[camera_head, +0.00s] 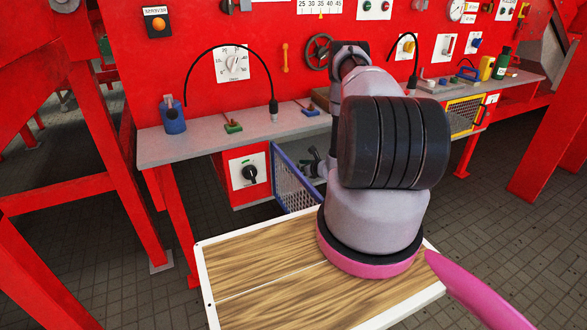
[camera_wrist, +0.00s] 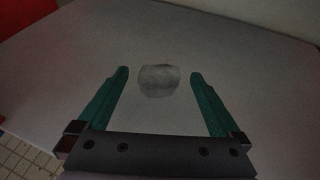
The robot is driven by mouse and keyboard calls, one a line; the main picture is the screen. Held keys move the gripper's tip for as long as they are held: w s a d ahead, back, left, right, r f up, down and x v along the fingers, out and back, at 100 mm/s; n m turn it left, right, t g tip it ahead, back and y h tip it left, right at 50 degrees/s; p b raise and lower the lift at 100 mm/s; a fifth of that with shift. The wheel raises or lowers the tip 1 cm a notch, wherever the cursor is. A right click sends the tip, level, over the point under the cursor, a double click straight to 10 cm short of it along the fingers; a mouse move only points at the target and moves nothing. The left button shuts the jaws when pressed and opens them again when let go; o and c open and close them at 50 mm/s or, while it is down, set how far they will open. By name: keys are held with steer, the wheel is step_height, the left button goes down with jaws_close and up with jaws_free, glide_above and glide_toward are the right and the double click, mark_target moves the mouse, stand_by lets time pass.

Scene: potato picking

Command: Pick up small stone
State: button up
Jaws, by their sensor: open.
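A small grey stone (camera_wrist: 159,80) lies on a plain grey surface (camera_wrist: 240,50) in the wrist view. My gripper (camera_wrist: 159,74) has two green fingers spread wide apart. The stone shows between the two fingertips, with a gap on each side, and neither finger touches it. How high the fingers are above the surface is hard to tell.
A grey shelf (camera_head: 190,147) runs along a red panel, bearing a blue bottle (camera_head: 172,118) and small tools. A wood-topped board with a white rim (camera_head: 208,290) is in front. The surface around the stone is clear.

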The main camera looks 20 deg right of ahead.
steer(key=shift+w+f, duration=0.1)
steer(key=shift+w, duration=0.1)
steer(key=c, duration=1.5)
